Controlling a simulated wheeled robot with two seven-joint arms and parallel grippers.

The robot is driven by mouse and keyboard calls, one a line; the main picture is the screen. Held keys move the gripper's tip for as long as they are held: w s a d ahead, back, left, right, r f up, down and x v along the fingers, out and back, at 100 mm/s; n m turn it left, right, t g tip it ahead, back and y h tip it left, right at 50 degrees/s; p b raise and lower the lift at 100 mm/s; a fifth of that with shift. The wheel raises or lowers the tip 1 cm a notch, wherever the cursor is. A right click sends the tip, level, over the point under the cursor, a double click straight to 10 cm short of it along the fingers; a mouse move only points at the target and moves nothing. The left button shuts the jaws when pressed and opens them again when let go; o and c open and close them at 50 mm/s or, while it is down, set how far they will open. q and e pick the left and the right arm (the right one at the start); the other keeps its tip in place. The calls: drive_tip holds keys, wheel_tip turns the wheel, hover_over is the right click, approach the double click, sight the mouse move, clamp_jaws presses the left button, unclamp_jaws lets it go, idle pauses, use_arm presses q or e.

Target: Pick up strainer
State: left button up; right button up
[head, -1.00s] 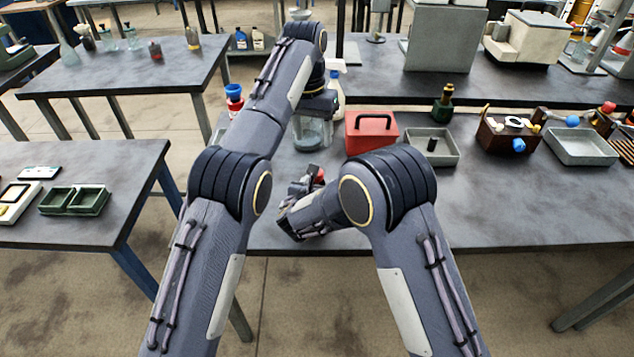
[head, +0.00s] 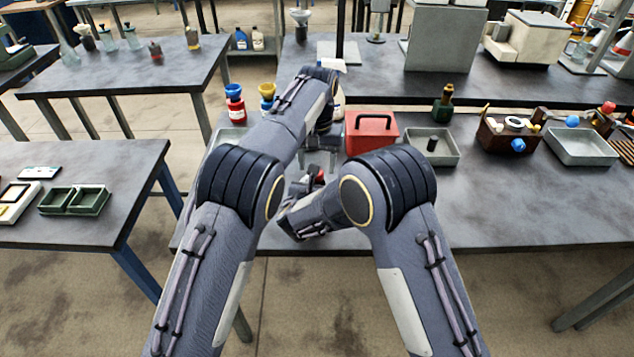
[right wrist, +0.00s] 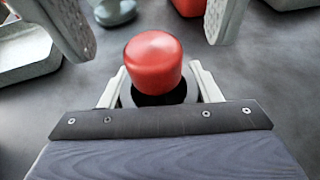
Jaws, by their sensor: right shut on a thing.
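I cannot make out a strainer for certain in either view. My left gripper (head: 321,160) points down over the near table, partly hidden by its own arm; its two spread fingers seem to show at the top of the right wrist view (right wrist: 145,40), with nothing between them. My right gripper (head: 316,180) is low over the table's near edge. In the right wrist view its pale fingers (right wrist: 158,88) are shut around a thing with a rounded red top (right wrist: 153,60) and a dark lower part. The space behind my left forearm is hidden.
A red box (head: 371,133) stands right of my left gripper, beside a grey tray (head: 442,152). A grey-green rounded thing (right wrist: 114,12) lies beyond my fingers. The table's right front is clear.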

use_arm(q)
wheel_tip(320, 180, down, 4)
drive_tip(key=shift+s+r, duration=0.1)
drive_tip(key=shift+r, duration=0.1)
drive_tip(key=c, duration=1)
drive_tip(key=shift+c, duration=0.2)
drive_tip(key=shift+r, duration=0.1)
wheel_tip(320, 180, up, 10)
drive_tip(key=shift+f, duration=0.1)
clamp_jaws()
use_arm(e)
drive_tip(key=shift+c, duration=0.2)
